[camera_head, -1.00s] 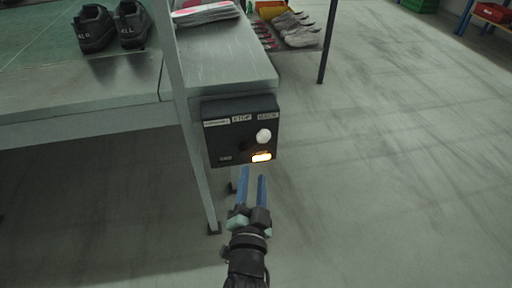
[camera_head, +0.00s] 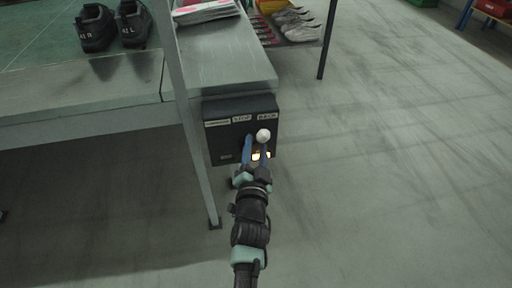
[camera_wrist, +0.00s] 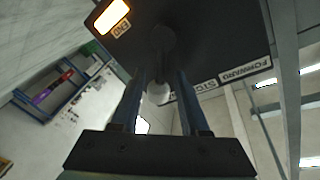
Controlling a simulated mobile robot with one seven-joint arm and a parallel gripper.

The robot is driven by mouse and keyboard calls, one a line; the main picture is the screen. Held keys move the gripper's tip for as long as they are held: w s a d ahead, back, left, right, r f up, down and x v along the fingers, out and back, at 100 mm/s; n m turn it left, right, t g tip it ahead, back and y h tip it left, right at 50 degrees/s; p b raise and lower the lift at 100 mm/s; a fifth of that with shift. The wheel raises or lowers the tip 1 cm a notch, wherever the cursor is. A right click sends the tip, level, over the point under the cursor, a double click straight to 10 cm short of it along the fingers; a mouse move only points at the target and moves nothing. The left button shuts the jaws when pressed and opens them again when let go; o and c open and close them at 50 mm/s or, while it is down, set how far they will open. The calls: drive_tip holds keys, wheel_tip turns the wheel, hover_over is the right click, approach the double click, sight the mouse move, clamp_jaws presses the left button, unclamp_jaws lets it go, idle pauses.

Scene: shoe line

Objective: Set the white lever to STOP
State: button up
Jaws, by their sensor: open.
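The dark control box (camera_head: 215,140) hangs at the end of the bench. Its top labels are FORWARD at left, STOP in the middle and one at right that seems to read BACK. The white lever's round knob (camera_head: 263,135) stands beneath the right label, right of STOP. My gripper (camera_head: 256,143) is open in front of the box, its blue left finger left of the knob and its right finger just below it. In the wrist view the knob (camera_wrist: 158,93) shows between the two open fingers (camera_wrist: 162,80); contact cannot be told.
A lit orange lamp (camera_head: 262,156) sits low on the box, partly covered by my gripper. A bench leg (camera_head: 191,130) stands close at left. Black shoes (camera_head: 115,25) are on the bench, and a shoe rack (camera_head: 290,25) stands behind.

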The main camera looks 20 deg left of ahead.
drive_tip(key=shift+c, duration=0.2)
clamp_jaws()
drive_tip(key=shift+d+r, duration=0.15)
idle(1.0)
